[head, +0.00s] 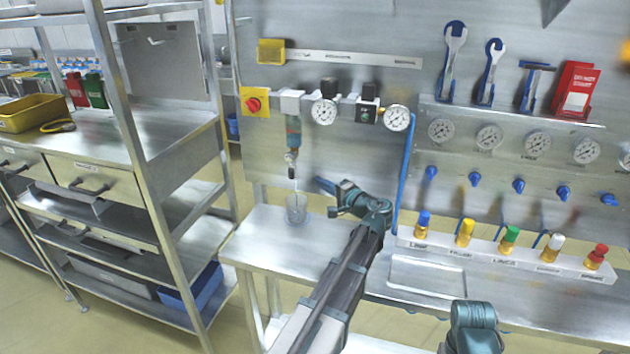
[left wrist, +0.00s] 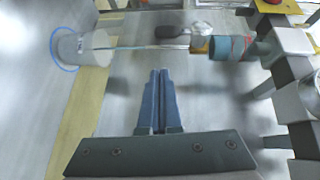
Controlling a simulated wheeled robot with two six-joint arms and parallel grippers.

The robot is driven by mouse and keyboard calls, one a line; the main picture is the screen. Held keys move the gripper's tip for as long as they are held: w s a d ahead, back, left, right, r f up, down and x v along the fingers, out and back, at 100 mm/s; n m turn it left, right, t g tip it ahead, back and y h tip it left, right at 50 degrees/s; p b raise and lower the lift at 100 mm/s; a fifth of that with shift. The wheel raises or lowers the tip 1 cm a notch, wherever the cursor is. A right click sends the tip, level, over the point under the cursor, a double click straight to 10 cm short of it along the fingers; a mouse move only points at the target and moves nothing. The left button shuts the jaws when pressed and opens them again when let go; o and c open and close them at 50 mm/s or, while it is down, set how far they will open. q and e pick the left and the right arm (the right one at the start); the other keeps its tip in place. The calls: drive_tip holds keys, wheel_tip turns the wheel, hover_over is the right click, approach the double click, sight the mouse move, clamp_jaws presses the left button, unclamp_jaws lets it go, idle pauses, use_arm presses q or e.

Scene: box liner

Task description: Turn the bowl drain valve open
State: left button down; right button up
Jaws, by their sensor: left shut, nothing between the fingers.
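The teal filter bowl (head: 293,130) hangs under the pressure line on the back panel. Its drain valve (head: 291,158) is at the bottom, with a small dark handle; in the left wrist view the dark handle (left wrist: 172,31) lies beside the brass part (left wrist: 200,43) under the teal bowl (left wrist: 232,47). A clear cup (head: 296,208) stands on the bench below, joined to the drain by a thin pale line, stream or tube. My left gripper (head: 321,183) is shut and empty, to the right of and lower than the valve, apart from it; its blue fingers show (left wrist: 158,100).
Two gauges (head: 324,112) and a yellow-backed red knob (head: 253,103) sit on the line above. Colored-cap fittings (head: 510,239) stand in a white rack at right. A steel shelf unit (head: 150,180) stands at left. The bench (head: 270,240) around the cup is clear.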

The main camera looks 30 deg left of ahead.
use_arm(q)
drive_tip(key=v, duration=0.7)
drive_tip(key=shift+f, duration=0.25)
drive_tip(key=s+d+f+g+h, duration=0.1)
drive_tip(key=s+d+f+h, duration=0.1)
drive_tip(key=s+d+f, duration=0.2)
drive_tip(key=s+d+f+g+h, duration=0.1)
drive_tip(key=s+d+f+h, duration=0.2)
drive_tip(key=s+d+f, duration=0.1)
drive_tip(key=s+d+f+h, duration=0.3)
drive_tip(key=d+f, duration=0.3)
drive_tip(key=shift+s+f+n+g, duration=0.1)
drive_tip(key=shift+s+n+g, duration=0.3)
drive_tip(key=s+d+f+g+h, duration=0.1)
drive_tip(key=s+d+f+h, duration=0.1)
drive_tip(key=s+d, duration=0.2)
drive_tip(key=s+d+f+g+h, duration=0.1)
drive_tip(key=s+d+h, duration=0.1)
drive_tip(key=s+d, duration=0.2)
drive_tip(key=s+d+f+m+g+h, duration=0.1)
drive_tip(key=s+d+f+h, duration=0.1)
drive_tip(key=s+d, duration=0.3)
drive_tip(key=shift+d+f+h, duration=0.3)
drive_tip(key=shift+d+h, duration=0.1)
drive_tip(key=shift+d, duration=0.75)
